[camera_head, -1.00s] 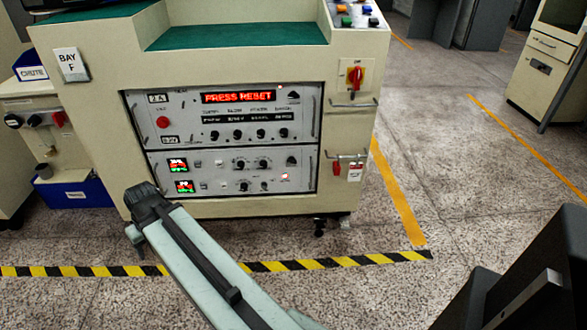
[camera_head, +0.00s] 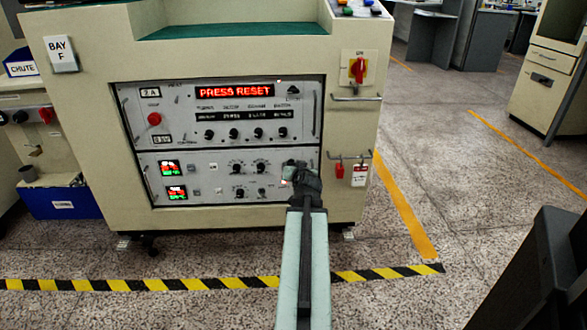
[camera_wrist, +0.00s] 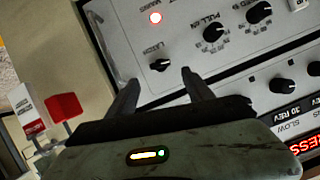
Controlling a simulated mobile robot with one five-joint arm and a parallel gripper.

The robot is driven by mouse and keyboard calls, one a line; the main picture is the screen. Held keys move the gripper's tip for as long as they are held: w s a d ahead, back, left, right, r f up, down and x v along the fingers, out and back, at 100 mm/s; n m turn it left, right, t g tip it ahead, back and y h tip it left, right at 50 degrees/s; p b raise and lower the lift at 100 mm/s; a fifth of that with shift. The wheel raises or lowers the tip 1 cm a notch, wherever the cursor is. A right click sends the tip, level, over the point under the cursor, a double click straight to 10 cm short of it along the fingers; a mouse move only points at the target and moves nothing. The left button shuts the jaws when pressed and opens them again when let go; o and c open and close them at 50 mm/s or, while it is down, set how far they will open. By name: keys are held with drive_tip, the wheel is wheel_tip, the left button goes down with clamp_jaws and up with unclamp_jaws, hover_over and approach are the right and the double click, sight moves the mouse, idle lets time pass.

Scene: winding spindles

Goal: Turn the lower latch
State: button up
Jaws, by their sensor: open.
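The lower latch (camera_wrist: 159,65) is a small black knob on the lower grey panel (camera_wrist: 185,50), with the word LATCH printed beside it in the wrist view. My gripper (camera_wrist: 158,83) is open, with its two dark fingers pointing at that panel. The knob lies just beyond and between the fingertips, and nothing is gripped; I cannot tell whether they touch the panel. In the head view my gripper (camera_head: 299,168) is in front of the right end of the lower panel (camera_head: 215,185) and hides the latch. The upper panel's latch (camera_head: 293,90) is clear of it.
The upper panel shows a red PRESS RESET display (camera_head: 234,91). To the right hang a red piece (camera_head: 339,169) and a white tag (camera_head: 360,174).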

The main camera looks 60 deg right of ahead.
sight(292, 164)
drive_tip(key=b+x, duration=0.2)
drive_tip(key=x, duration=0.4)
drive_tip(key=shift+w+f, duration=0.1)
clamp_jaws()
drive_tip(key=shift+w+a+n+g+h, duration=0.2)
drive_tip(key=shift+n+g+h, duration=0.25)
drive_tip(key=shift+n, duration=0.35)
unclamp_jaws()
